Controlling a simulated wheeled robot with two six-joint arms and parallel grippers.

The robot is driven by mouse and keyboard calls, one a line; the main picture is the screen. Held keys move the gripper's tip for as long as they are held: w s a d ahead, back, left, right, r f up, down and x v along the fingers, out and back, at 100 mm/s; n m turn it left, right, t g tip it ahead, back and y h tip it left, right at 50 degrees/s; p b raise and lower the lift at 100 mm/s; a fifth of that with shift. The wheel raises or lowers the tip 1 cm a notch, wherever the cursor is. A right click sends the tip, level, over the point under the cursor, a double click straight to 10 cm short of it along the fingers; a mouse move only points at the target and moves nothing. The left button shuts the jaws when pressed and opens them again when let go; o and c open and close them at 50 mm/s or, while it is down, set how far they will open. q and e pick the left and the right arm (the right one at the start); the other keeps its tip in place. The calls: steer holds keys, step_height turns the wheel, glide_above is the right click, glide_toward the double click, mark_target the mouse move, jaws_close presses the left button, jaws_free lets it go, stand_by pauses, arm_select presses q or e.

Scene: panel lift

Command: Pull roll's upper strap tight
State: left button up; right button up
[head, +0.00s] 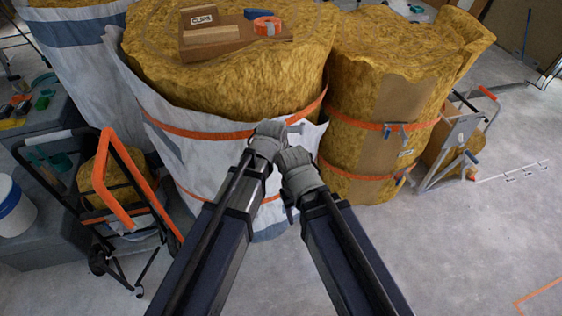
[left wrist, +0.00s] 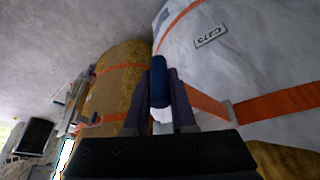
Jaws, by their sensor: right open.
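The roll (head: 225,80) is yellow, wrapped in white sheeting, with an orange upper strap (head: 190,132) around it; the strap (left wrist: 275,105) also shows in the left wrist view, running into a grey buckle (left wrist: 230,112). My left gripper (head: 272,130) is at the roll's front by the upper strap. In the left wrist view its fingers (left wrist: 160,85) close on both sides of a blue handle (left wrist: 159,70). My right gripper (head: 296,158) is open just below and right of it, close to the wrap. Its fingertips are mostly hidden.
A second yellow roll (head: 355,70) with orange straps and blue-handled clamps stands close on the right. A hand truck (head: 125,175) stands at left, another cart (head: 460,140) at right. A board (head: 225,45) with orange tape (head: 267,25) lies on top.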

arm_select(q)
steer(key=o, duration=0.3)
steer(key=shift+s+d, duration=0.15)
steer(key=shift+s, duration=0.15)
steer(key=shift+o, duration=0.8)
steer(key=shift+w, duration=0.15)
steer(key=shift+r, duration=0.1)
steer(key=p+v, duration=0.7)
steer(key=shift+r, duration=0.3)
steer(key=shift+a, duration=0.25)
